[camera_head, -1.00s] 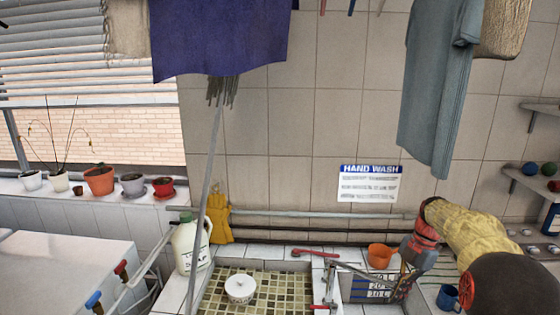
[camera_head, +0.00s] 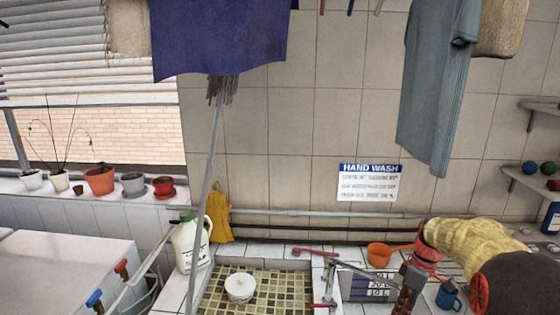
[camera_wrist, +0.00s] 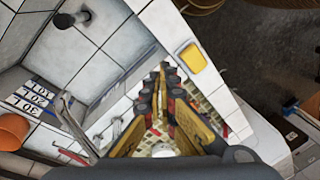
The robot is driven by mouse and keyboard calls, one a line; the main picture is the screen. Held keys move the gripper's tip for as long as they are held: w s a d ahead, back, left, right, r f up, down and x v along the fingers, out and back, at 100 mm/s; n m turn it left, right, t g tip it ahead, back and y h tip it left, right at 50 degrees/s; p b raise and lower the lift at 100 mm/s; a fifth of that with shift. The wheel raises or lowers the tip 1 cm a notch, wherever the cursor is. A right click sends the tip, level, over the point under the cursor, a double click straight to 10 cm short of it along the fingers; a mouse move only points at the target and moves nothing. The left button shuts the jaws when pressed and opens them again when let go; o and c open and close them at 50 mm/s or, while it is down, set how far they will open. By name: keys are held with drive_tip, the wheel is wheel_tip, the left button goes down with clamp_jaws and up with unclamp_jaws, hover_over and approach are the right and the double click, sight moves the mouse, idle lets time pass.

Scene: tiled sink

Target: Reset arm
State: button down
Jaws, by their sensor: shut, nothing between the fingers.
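My arm, with yellow covers and dark red joints, reaches in from the right in the head view and bends down at the wrist. My gripper (camera_head: 405,300) points downward near the sink's right part, at the bottom of the picture. In the wrist view my gripper (camera_wrist: 165,78) shows its two yellow and black fingers close together, shut with nothing held. The tiled basin shows beyond and between the fingers.
A white jug (camera_head: 191,245) stands left. Clothes hang above.

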drive_tip(key=s+a+r+m+t+b, duration=0.1)
drive_tip(key=s+a+r+m+t, duration=0.1)
drive_tip(key=s+a, duration=0.3)
drive_tip(key=s+a+r+m+t+h+b, duration=0.1)
drive_tip(key=s+a+r+m, duration=0.3)
drive_tip(key=s, duration=1)
drive_tip(key=s+a+r+m+t+h+b, duration=0.1)
drive_tip(key=s+a+r+m+t, duration=0.2)
drive_tip(key=s, duration=0.6)
drive_tip(key=shift+s+a+r+m+t, duration=0.15)
drive_tip(key=shift+a+r+m+t, duration=0.2)
drive_tip(key=shift+a+r, duration=1.1)
